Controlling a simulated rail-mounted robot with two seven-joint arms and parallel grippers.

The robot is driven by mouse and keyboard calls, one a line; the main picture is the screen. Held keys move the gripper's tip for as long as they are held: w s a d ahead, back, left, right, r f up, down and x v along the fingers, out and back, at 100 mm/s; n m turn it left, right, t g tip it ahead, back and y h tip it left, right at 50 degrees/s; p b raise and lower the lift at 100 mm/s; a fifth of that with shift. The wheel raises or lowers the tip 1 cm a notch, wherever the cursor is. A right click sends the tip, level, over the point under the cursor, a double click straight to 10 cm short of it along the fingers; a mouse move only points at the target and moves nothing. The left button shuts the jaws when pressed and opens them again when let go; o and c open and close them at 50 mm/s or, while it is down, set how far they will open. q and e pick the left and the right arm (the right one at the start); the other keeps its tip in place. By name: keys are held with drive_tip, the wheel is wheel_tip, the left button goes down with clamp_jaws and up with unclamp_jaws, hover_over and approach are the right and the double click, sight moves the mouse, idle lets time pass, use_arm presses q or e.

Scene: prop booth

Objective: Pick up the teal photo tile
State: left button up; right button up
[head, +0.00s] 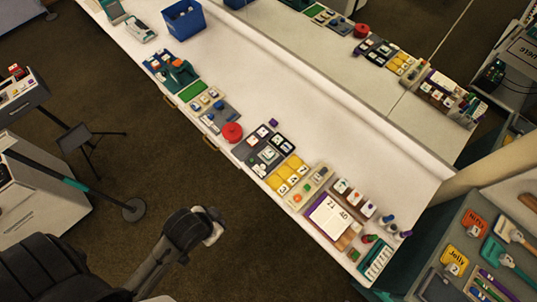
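I cannot single out a teal photo tile at this size. A dark tray (240,151) on the long white counter holds several small pale tiles with dark marks, too small to read. A teal rack (376,262) stands at the counter's near right end, and it looks like a slotted holder rather than a tile. My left arm comes in from the lower left, and its end with the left gripper (214,234) hangs over the floor, short of the counter and apart from everything on it. Its fingers are not clear. My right gripper is out of view.
A blue bin (184,19) is at the far end. A mirror-like panel runs behind. A tool board (470,225) stands at right. The counter's back strip is clear.

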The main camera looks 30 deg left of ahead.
use_arm(q)
drive_tip(key=o, duration=1.2)
